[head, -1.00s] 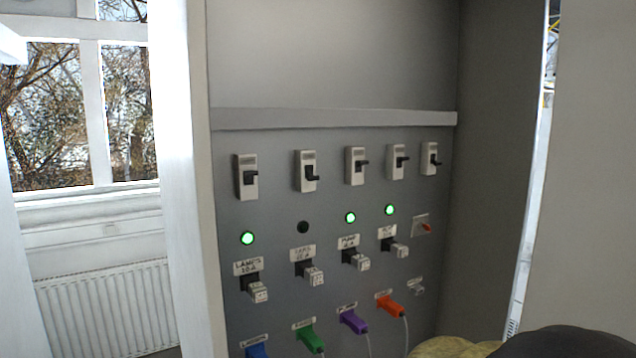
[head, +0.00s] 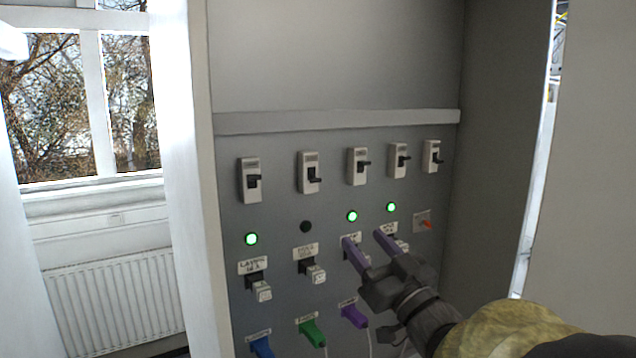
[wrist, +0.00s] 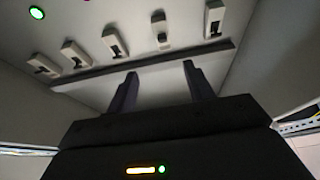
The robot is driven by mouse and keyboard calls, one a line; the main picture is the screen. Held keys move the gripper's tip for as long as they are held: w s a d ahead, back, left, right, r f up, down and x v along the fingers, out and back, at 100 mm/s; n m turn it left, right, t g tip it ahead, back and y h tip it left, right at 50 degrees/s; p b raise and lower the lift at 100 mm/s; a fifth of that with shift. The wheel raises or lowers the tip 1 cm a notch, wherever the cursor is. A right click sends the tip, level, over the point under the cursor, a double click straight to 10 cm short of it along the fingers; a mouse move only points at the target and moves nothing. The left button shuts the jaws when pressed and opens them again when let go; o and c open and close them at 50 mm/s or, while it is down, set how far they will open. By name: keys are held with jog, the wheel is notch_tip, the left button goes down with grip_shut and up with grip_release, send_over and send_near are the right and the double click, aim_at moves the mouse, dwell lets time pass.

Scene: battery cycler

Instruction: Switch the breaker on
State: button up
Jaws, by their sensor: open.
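A row of breakers runs across the grey panel in the head view. The second breaker from the left (head: 310,173) has its black lever low, and the lamp (head: 306,227) below it is dark. The first (head: 250,180), third (head: 358,167) and fourth (head: 398,161) breakers have lit green lamps below them. A fifth breaker (head: 432,157) is at the right. My gripper (head: 366,238) is open and empty, in front of the panel below the third and fourth breakers, covering parts of their labels and plugs. In the wrist view my gripper (wrist: 159,69) points toward the panel, its fingers spread.
A ledge (head: 340,122) juts out above the breakers. Plugs in blue (head: 262,346), green (head: 312,332) and purple (head: 354,315) with cables stick out low on the panel. A small red switch (head: 426,224) is at the right. The cabinet's side wall (head: 497,150) closes the right.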

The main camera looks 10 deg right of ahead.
aim_at(317, 181)
jog(key=shift+s+r, duration=0.2)
jog(key=shift+s, duration=0.1)
jog(key=p+x, duration=0.8)
jog(key=x, duration=0.9)
jog(key=shift+w+a+r, duration=0.1)
jog(key=shift+w+a, duration=0.15)
jog(key=shift+w, duration=0.05)
jog(key=c, duration=1)
jog(key=shift+o, duration=0.2)
jog(key=shift+p, duration=0.3)
